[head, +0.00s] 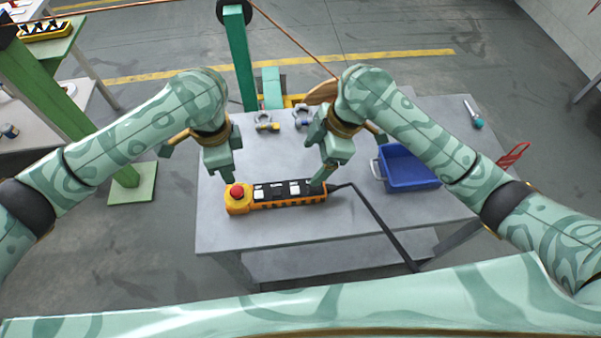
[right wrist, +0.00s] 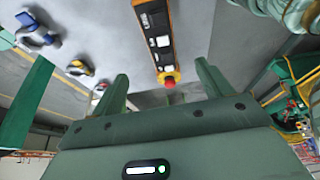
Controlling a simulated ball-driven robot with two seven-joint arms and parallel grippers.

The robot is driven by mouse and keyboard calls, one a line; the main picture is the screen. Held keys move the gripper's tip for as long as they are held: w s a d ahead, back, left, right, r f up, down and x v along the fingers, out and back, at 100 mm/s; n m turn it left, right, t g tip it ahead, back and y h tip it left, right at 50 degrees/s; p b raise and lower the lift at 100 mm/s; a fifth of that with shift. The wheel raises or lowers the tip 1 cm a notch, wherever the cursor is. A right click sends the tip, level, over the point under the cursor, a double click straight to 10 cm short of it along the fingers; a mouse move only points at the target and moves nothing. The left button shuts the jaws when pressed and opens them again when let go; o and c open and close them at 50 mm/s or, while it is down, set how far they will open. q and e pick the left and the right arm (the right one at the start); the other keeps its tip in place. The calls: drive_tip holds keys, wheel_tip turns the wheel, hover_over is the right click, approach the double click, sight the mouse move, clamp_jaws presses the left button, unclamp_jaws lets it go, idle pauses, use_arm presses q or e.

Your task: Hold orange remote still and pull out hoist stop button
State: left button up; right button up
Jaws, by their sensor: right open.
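The orange remote (head: 288,202) lies on the grey table with a black face and white buttons. Its red hoist stop button (head: 237,191) is at the left, yellow end. My left gripper (head: 225,178) is just above the stop button end; its finger opening cannot be made out. My right gripper (head: 318,184) is open at the remote's right end, by the cable; I cannot tell if it touches. In the right wrist view, the remote (right wrist: 154,25) and red button (right wrist: 169,83) appear between the two spread fingers.
A blue bin (head: 408,168) stands on the right of the grey table (head: 228,228). Shackles (head: 266,124) lie at the back edge. A black cable (head: 378,218) runs from the remote over the front edge. A green post (head: 238,60) stands behind the table.

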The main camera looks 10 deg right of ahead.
sight(293, 187)
drive_tip(key=x, duration=1.4)
drive_tip(key=shift+a+f, duration=0.1)
